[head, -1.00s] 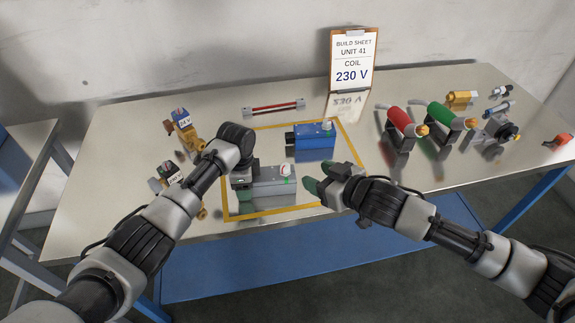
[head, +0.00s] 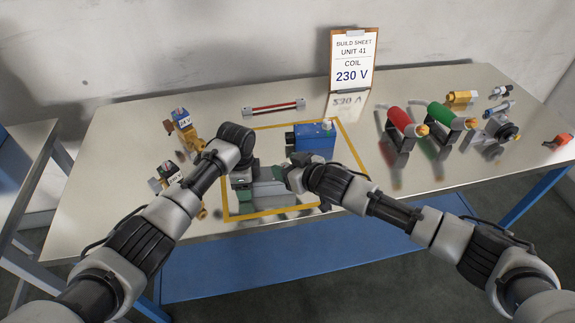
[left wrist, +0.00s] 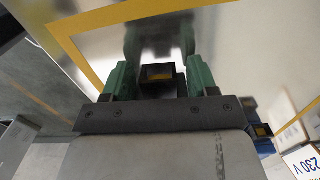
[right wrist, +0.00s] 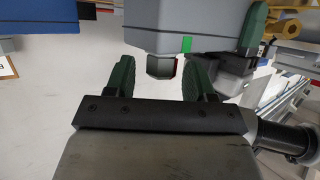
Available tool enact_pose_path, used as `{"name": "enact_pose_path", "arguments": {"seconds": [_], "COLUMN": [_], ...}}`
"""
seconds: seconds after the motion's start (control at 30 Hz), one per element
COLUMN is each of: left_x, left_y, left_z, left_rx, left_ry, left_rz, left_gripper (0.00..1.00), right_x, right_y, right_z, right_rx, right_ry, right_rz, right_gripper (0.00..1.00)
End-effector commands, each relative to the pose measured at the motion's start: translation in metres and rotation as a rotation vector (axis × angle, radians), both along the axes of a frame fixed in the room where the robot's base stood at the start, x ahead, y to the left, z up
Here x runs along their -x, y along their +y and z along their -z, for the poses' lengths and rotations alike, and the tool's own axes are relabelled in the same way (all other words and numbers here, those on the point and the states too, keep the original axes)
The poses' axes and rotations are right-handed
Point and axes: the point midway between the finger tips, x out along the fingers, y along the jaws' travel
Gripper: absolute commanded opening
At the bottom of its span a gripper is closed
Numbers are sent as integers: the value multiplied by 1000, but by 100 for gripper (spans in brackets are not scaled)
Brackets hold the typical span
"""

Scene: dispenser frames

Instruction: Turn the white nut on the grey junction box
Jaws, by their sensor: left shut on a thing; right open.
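The grey junction box (head: 284,198) lies inside the yellow outline at the near side of the table. My left gripper (head: 243,178) is shut on its left end; in the left wrist view a black block (left wrist: 158,76) sits between the green fingers. My right gripper (head: 280,178) is over the box and hides the nut in the head view.
A blue box (head: 315,142) stands just behind, inside the outline. A red rod (head: 273,107) lies behind it. Brass valves with labels (head: 183,125) stand at left. Red (head: 402,122) and green (head: 440,117) cylinders stand at right. A 230 V build sheet (head: 353,62) stands at the back.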

Motion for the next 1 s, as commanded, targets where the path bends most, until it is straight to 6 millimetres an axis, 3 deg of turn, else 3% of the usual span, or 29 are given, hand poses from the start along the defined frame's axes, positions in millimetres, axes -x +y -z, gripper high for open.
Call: {"name": "enact_pose_path", "arguments": {"seconds": [0.27,0.5,0.6,1.0], "left_x": [0,0,0,0], "left_y": [0,0,0,0], "left_z": [0,0,0,0], "left_rx": [1,1,1,1], "left_ry": [-1,-1,-1,-1], "left_rz": [0,0,0,1], "left_gripper": [29,29,29,29], "right_x": [-1,-1,-1,0], "right_y": [0,0,0,3], "right_z": [0,0,0,-1], "right_rx": [-1,-1,-1,2], "right_ry": [-1,-1,-1,-3], "right_rz": [0,0,0,-63], "right_gripper": [52,16,5,4]}}
